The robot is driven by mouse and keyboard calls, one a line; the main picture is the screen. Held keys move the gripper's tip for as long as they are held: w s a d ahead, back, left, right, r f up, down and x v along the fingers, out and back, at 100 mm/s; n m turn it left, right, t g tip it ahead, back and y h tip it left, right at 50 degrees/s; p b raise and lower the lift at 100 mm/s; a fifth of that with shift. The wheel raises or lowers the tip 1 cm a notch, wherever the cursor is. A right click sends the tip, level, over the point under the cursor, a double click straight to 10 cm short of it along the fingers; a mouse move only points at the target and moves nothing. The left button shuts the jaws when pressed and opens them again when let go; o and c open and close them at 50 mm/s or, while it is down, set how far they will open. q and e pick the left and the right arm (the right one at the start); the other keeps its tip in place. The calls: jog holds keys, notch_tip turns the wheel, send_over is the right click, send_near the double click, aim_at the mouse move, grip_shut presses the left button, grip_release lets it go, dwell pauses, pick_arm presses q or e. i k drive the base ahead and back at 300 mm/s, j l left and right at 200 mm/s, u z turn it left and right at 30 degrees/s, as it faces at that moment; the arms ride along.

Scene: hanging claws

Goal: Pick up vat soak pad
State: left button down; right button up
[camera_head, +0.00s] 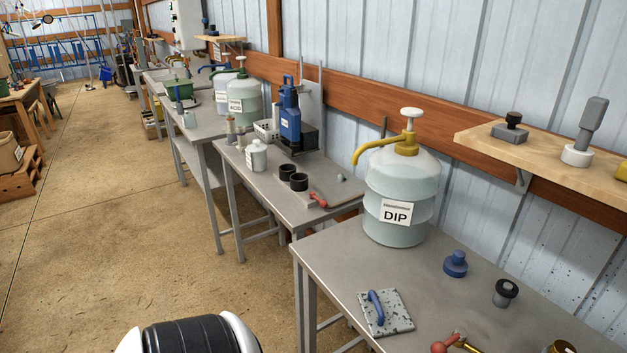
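The thing that looks most like the vat soak pad is a square, pale speckled pad (399,316) with a blue loop handle on top. It lies flat near the front left corner of the nearest grey metal table (450,318). No label on it can be read. The DIP vat (400,190), a pale jug with a yellow pump spout, stands behind it on the same table. Neither of my grippers is in view. A black and white part of my own body shows at the bottom left, well left of the pad.
A blue knob-shaped object (455,264), a small dark-topped jar (504,293) and a red ball-ended tool (446,343) lie right of the pad. A wooden shelf (560,160) overhangs the table's back. The floor (110,230) to the left is open.

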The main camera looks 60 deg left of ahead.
aim_at(386, 306)
jog(key=u, duration=1.35)
